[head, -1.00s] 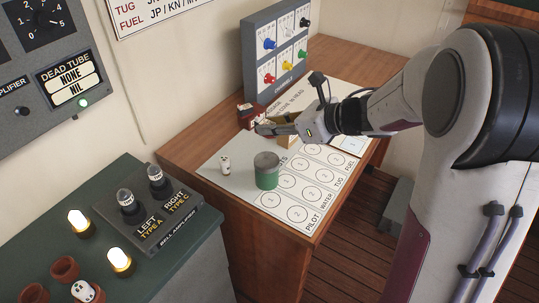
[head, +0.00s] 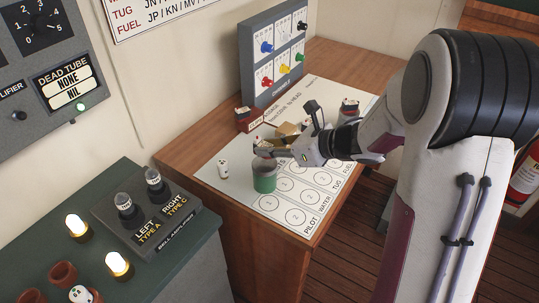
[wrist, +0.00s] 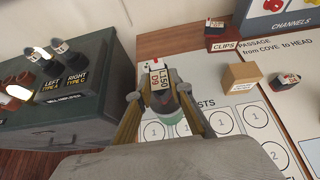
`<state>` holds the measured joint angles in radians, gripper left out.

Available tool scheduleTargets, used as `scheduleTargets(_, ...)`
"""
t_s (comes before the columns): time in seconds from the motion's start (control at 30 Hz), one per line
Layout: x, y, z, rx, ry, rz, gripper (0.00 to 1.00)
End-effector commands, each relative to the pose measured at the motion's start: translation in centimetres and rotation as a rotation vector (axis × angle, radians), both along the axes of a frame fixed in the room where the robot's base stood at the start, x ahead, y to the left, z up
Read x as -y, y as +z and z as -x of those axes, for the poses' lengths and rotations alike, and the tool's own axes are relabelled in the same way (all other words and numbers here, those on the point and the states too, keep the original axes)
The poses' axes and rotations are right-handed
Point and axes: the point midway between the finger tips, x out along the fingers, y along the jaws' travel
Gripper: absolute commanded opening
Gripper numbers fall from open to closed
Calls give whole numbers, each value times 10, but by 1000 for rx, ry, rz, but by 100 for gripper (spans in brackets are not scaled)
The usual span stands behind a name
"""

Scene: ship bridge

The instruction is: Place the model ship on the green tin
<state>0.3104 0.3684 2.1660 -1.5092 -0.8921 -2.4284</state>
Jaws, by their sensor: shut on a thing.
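The green tin (head: 264,178) stands upright on the white chart sheet on the wooden desk. In the wrist view its green side (wrist: 178,128) shows below the fingers. My gripper (head: 268,152) is just above the tin, fingers pointing left. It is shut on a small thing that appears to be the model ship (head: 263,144).
A switch panel (head: 272,55) is behind. The sheet's front right is clear.

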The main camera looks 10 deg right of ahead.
Motion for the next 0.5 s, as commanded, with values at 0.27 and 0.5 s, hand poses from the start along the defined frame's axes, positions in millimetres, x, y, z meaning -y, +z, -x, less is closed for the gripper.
scheduleTargets(0.27,0,-26,0,-4,-1,-2,3)
scheduleTargets(0.5,0,-31,0,-1,-1,-1,3)
